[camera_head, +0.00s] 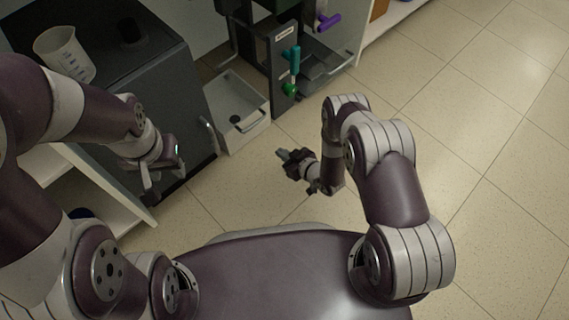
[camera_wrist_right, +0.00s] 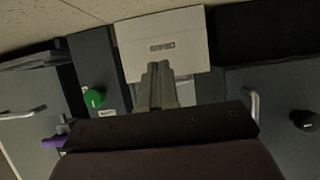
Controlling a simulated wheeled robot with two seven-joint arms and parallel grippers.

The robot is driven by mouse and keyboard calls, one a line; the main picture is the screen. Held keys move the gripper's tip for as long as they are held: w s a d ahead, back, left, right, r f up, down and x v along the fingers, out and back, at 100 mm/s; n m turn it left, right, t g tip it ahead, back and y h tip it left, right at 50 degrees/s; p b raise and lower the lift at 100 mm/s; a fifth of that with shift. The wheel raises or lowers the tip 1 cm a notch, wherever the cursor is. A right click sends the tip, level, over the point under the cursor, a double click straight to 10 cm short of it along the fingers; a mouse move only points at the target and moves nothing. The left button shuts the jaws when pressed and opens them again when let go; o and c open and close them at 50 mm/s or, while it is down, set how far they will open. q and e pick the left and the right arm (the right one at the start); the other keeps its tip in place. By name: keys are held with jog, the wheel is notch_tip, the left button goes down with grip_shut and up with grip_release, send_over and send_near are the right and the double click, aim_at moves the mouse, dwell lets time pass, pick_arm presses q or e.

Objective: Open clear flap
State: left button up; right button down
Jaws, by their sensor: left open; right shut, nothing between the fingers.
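I cannot make out the clear flap for certain in either view. The dark rig column (camera_head: 284,70) stands at the top centre of the head view, with a teal handle (camera_head: 291,56) and a green knob (camera_head: 289,89). The green knob also shows in the right wrist view (camera_wrist_right: 94,97). A purple handle (camera_head: 328,21) is farther back. My right gripper (camera_head: 281,154) is shut and empty, over the floor in front of the rig. In the right wrist view its fingers (camera_wrist_right: 154,72) overlap a pale labelled front (camera_wrist_right: 190,45). My left gripper (camera_head: 150,184) is open and empty beside the dark cabinet.
The dark cabinet (camera_head: 180,95) stands at the left with a beaker (camera_head: 64,54) on top and a metal handle (camera_head: 208,135). A pale open tray (camera_head: 232,137) sits between cabinet and rig. White shelving (camera_head: 110,208) is below left. The floor at right is clear.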

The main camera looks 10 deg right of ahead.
jog(key=w+a+b, duration=0.5)
jog(key=w+a, duration=0.2)
jog(key=w, duration=0.2)
jog(key=shift+w+r+b, duration=0.15)
jog(key=shift+w+b, duration=0.15)
jog(key=shift+w, duration=0.1)
jog(key=shift+r, duration=0.1)
